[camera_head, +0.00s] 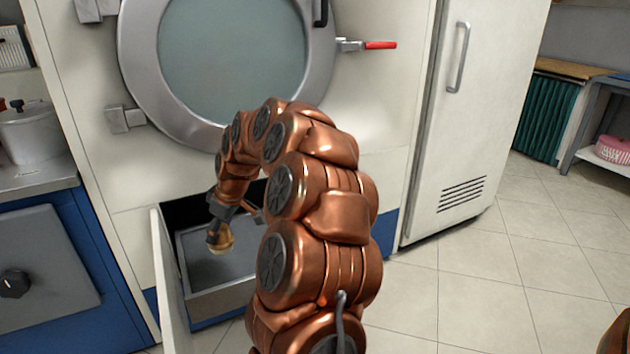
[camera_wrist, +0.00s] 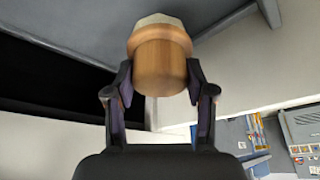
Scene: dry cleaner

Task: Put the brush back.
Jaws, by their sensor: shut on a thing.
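The brush (camera_head: 222,240) has a round, light wooden body, and its pale end shows at the top of the wrist view (camera_wrist: 160,62). My gripper (camera_head: 232,212) is shut on it, with one finger on each side of the wood in the wrist view (camera_wrist: 160,78). An open drawer (camera_head: 172,285) sticks out low from the white machine. In the head view the brush shows against the drawer's grey inside. I cannot tell whether it touches the drawer floor. My arm hides the drawer's right part.
The machine's round glass door (camera_head: 235,50) is above the drawer, with a red-handled lever (camera_head: 380,45) beside it. A white cabinet (camera_head: 475,120) stands to the right. A blue-sided counter with a pot (camera_head: 30,130) is at the left. Tiled floor (camera_head: 480,290) is clear at the right.

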